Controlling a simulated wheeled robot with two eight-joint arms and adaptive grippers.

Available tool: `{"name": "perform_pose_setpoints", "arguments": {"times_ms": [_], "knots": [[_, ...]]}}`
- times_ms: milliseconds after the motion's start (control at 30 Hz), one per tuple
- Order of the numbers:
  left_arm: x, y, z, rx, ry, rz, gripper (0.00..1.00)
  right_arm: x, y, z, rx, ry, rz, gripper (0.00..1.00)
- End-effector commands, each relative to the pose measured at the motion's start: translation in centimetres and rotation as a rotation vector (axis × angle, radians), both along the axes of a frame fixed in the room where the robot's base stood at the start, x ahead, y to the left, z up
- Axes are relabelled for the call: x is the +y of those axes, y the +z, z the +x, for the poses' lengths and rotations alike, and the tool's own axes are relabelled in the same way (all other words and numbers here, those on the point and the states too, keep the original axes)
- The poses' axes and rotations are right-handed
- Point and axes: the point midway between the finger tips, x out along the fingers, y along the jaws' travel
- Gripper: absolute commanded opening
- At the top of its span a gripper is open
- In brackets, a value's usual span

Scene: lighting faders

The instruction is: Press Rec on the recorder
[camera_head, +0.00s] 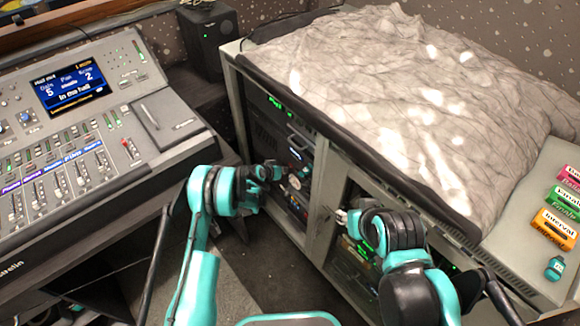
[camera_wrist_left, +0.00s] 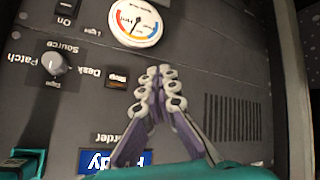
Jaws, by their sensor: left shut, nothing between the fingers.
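The recorder (camera_wrist_left: 180,60) is a dark panel in the rack, upside down in the left wrist view. I cannot read that button's label. My left gripper (camera_wrist_left: 157,72) is shut and empty, with its fingertips in front of the panel beside the small button; contact cannot be told. It also shows at the rack in the head view (camera_head: 273,170). My right gripper (camera_head: 342,216) is by the cabinet's divider.
The mixing desk (camera_head: 60,150) with faders and a screen (camera_head: 72,87) stands at the left. A grey cloth (camera_head: 400,90) covers the cabinet top. Colored labelled blocks (camera_head: 555,228) lie at the right. A black speaker (camera_head: 208,35) stands behind. Dark floor (camera_head: 285,270) shows between my arms.

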Motion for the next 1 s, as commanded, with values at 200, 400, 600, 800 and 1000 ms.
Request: {"name": "perform_pose_setpoints", "arguments": {"times_ms": [200,400,600,800,1000], "knots": [[-0.20,0.01,0.13,0.000,-0.001,0.001,0.00,0.00,0.00,0.00,0.000,0.000,0.000,0.40],[-0.67,0.03,0.51,0.000,0.000,0.000,0.00,0.00,0.00,0.00,0.000,0.000,0.000,0.40],[-0.68,0.03,0.51,0.000,0.000,0.000,0.00,0.00,0.00,0.00,0.000,0.000,0.000,0.40],[-0.74,0.03,0.53,0.000,0.000,0.000,0.00,0.00,0.00,0.00,0.000,0.000,0.000,0.40],[-0.91,0.02,0.66,0.000,0.000,0.000,0.00,0.00,0.00,0.00,0.000,0.000,0.000,0.40]]}}
